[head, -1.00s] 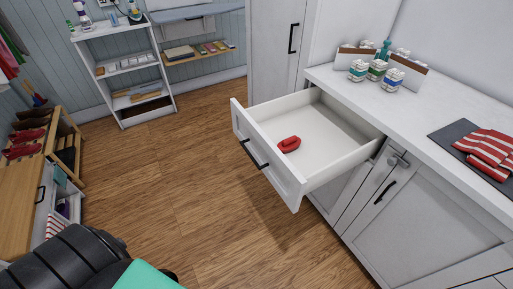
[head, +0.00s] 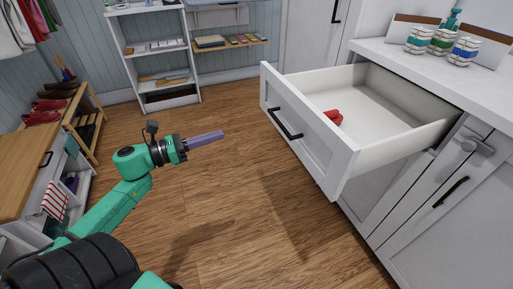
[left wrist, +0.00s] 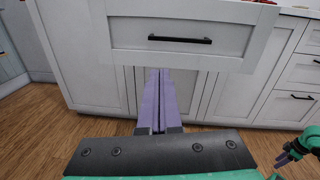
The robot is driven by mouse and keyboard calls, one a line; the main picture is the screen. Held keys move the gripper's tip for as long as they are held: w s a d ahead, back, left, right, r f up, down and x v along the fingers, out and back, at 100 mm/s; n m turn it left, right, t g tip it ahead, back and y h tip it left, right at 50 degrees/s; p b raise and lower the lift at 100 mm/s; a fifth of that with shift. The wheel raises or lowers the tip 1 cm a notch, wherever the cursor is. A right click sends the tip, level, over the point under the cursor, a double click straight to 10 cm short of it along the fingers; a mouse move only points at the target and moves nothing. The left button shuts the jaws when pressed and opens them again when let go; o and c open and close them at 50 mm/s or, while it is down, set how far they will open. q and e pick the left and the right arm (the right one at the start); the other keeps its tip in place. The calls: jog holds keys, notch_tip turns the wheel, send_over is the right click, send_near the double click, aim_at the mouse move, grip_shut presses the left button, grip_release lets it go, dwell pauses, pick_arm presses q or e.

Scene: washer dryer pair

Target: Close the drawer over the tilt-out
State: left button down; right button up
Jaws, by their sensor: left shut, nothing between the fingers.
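The white drawer (head: 312,130) is pulled out from under the counter, with a black bar handle (head: 286,123) on its front. A red object (head: 333,118) lies inside it. The drawer front (left wrist: 235,40) and handle (left wrist: 180,39) also show in the left wrist view. The white panel under the drawer (head: 362,195) is partly hidden by it; I cannot tell for sure that it is the tilt-out. My left gripper (head: 222,134) is shut and empty, left of the drawer front and apart from it, pointing toward it. My right gripper (left wrist: 283,160) shows small in the left wrist view; its jaws are unclear.
The counter (head: 420,60) holds several striped jars (head: 442,42). A cabinet door (head: 455,215) with a black handle is right of the drawer. A white shelf unit (head: 160,98) stands at the back, and a wooden rack (head: 85,125) at the left. The wooden floor between is clear.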

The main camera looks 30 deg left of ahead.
pick_arm(q)
jog(key=d+r+m+g+h, duration=0.1)
jog(key=d+m, duration=0.1)
jog(key=m, duration=0.1)
send_near(276, 121)
jog(key=x, duration=0.6)
jog(key=shift+w, duration=0.15)
jog(key=shift+w+d+f, duration=0.1)
jog(key=shift+w+d, duration=0.05)
jog(key=shift+d, duration=0.05)
pick_arm(e)
jog(key=shift+w+a+r, duration=0.15)
jog(key=shift+w+r, duration=0.2)
jog(key=shift+w, duration=0.1)
pick_arm(q)
jog(key=shift+w, duration=0.1)
